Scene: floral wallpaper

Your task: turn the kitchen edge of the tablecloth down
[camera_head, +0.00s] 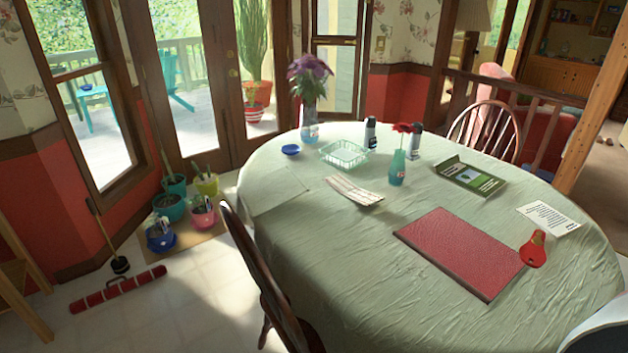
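A pale green tablecloth (340,270) covers a large oval table. Its surface is wrinkled, mostly toward the front, and its edge hangs down over the near and left sides. A faint square outline, a fold or a flat sheet, shows near its left edge; I cannot tell which. Which edge is the kitchen edge is not clear from this view. Neither of my grippers is in view.
On the cloth are a red board (460,250), a red scoop-like item (533,250), a dark booklet (468,177), a white sheet (548,217), a basket (344,153) and vases. Wooden chairs (262,275) stand left and behind (487,128). Potted plants (170,207) stand on the left floor.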

